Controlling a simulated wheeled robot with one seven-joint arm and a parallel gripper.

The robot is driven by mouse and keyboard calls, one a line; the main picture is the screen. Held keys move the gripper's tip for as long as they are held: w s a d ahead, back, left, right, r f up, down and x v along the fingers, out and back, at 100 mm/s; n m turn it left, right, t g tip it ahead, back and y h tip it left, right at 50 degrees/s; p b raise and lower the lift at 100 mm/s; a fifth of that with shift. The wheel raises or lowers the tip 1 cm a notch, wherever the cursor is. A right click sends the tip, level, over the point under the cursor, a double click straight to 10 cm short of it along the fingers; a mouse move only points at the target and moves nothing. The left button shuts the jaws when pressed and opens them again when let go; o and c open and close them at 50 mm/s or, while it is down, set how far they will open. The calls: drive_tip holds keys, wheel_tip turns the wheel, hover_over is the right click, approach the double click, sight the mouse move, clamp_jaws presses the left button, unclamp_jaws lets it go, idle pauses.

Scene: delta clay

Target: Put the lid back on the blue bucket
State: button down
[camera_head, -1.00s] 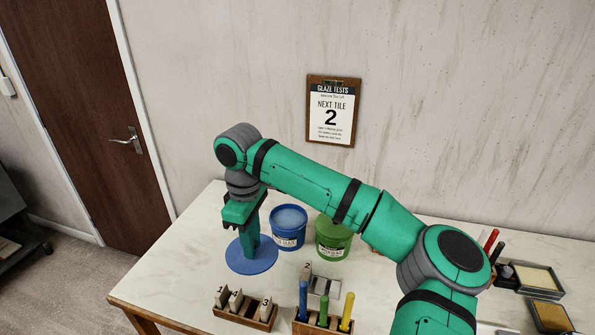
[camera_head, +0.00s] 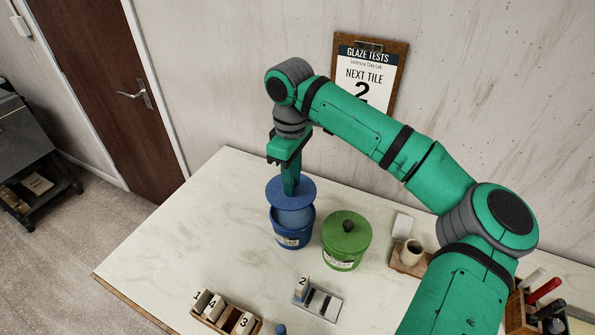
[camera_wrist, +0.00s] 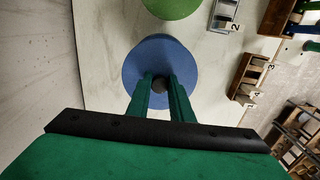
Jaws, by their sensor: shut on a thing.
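The blue lid (camera_head: 291,193) is a flat disc held level by my gripper (camera_head: 290,190). The gripper is shut on the lid's dark knob, which shows between the fingertips in the wrist view (camera_wrist: 160,85). The blue bucket (camera_head: 291,236) stands upright on the table with a white label on its front. The lid is just above the bucket's back part, and the bucket's front opening shows below it. I cannot tell whether the lid touches the rim. In the wrist view the lid (camera_wrist: 137,60) hides the bucket.
A green bucket (camera_head: 345,245) with its lid on stands close to the right of the blue one. A grey tile tray (camera_head: 318,300) and a wooden rack of numbered tiles (camera_head: 228,318) lie in front. A small cup (camera_head: 412,252) is further right. The table's left side is clear.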

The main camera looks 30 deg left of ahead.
sight(294, 198)
wheel_tip(294, 198, down, 6)
idle(0.7)
drive_tip(key=shift+f, duration=0.1)
idle(0.3)
drive_tip(key=shift+w+d, duration=0.1)
drive_tip(key=shift+d, duration=0.1)
idle(0.4)
drive_tip(key=shift+s, duration=0.2)
drive_tip(key=shift+w, duration=0.15)
idle(0.3)
drive_tip(key=shift+f, duration=0.25)
idle(0.9)
drive_tip(key=c, duration=1)
unclamp_jaws()
